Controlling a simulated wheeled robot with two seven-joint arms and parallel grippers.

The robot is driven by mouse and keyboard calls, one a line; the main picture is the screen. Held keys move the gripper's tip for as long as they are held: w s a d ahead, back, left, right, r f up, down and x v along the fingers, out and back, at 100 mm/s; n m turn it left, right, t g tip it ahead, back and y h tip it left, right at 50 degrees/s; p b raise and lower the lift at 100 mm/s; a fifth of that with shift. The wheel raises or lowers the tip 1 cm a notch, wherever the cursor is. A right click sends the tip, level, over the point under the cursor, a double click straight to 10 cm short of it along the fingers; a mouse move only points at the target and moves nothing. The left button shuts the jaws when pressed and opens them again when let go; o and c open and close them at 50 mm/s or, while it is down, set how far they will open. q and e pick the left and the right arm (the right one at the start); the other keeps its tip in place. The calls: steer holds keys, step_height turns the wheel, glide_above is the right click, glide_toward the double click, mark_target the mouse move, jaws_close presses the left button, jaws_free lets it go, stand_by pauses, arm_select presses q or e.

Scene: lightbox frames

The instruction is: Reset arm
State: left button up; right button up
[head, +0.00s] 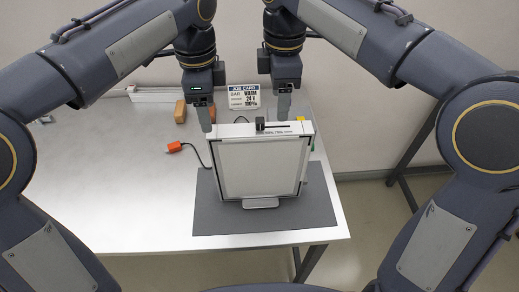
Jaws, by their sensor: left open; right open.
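My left gripper (207,122) is open at the box's top left corner. My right gripper (283,106) is open just behind the top edge, right of the middle. The box's top hides part of the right fingers. I cannot tell whether either gripper touches the box.
A job card (244,95) stands behind the box. A tan block (180,111) and an orange plug (174,147) with a black cable lie on the table (120,200) to the left. The table's left part is mostly clear.

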arm_select(q)
steer(key=shift+a, duration=0.1)
steer(key=s+a+f+n+t+h, duration=0.2)
steer(key=s+a+n+h, duration=0.1)
steer(key=s+a+n, duration=0.65)
arm_select(e)
steer(key=s+d+f+m+t+y, duration=0.2)
steer(key=s+d+f+m+y, duration=0.1)
steer(key=s+d+m, duration=0.7)
arm_select(q)
steer(key=s+a+f+n+t, duration=0.3)
steer(key=s+f+n, duration=0.6)
steer(key=s+n, duration=0.1)
steer(key=shift+s+a+t+h, duration=0.25)
steer(key=shift+s+t+h, duration=0.15)
steer(key=shift+s, duration=0.45)
arm_select(e)
steer(key=s+d+f+m+t, duration=0.3)
steer(key=s+f+m, duration=0.6)
steer(key=s+f, duration=0.1)
steer(key=shift+s+d+m+t+y, duration=0.15)
steer(key=shift+s+m+t+y, duration=0.2)
steer(key=shift+s, duration=0.25)
steer(key=shift+f, duration=0.1)
